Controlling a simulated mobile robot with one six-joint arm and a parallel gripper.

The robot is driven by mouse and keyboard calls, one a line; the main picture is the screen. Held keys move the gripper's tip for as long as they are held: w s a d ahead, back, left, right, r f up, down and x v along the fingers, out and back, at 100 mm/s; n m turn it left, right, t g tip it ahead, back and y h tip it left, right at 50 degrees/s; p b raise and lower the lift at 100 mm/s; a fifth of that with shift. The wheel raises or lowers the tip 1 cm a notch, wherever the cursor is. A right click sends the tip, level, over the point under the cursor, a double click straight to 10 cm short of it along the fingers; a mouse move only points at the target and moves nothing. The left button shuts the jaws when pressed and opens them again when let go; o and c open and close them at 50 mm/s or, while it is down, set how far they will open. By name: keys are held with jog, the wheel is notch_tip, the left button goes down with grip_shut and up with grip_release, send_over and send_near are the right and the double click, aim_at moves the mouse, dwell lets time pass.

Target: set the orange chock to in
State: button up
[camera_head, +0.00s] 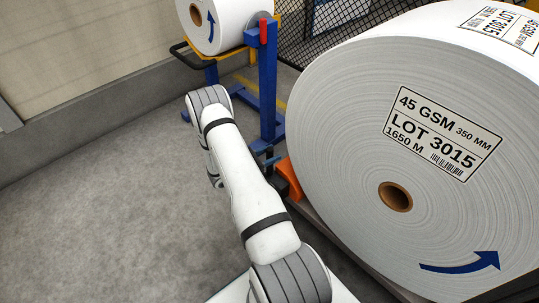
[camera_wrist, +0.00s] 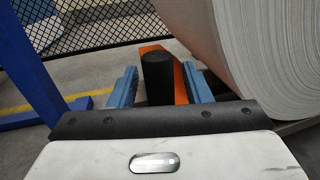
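The orange chock (camera_head: 289,178) is at the lower left edge of the big white roll, partly behind my arm. It also shows in the wrist view as an orange strip (camera_wrist: 181,88) beside the roll, with an upright black round handle (camera_wrist: 158,78) in front. My gripper (camera_wrist: 160,86) is open, its two blue fingers on either side of the handle, with a visible gap on each side. The lower part of the handle is hidden by the gripper body. In the head view the gripper is small and mostly hidden by my arm.
The big white roll (camera_head: 345,130), labelled LOT 3015, fills the right side, close to the gripper's right finger. A blue stand (camera_head: 267,80) with a smaller roll (camera_head: 220,22) stands at the back. Mesh fencing (camera_wrist: 85,27) is behind. Grey floor (camera_head: 110,200) at left is clear.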

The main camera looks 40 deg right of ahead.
grip_shut()
dwell(0.3)
jog(key=s+p, duration=0.1)
jog(key=s, duration=0.2)
jog(key=shift+s+d, duration=0.1)
jog(key=shift+s, duration=0.15)
jog(key=shift+o, duration=0.4)
grip_release()
jog(key=w+a+p, duration=0.1)
jog(key=a+p, duration=0.1)
jog(key=a, duration=0.5)
jog(key=shift+a, duration=0.35)
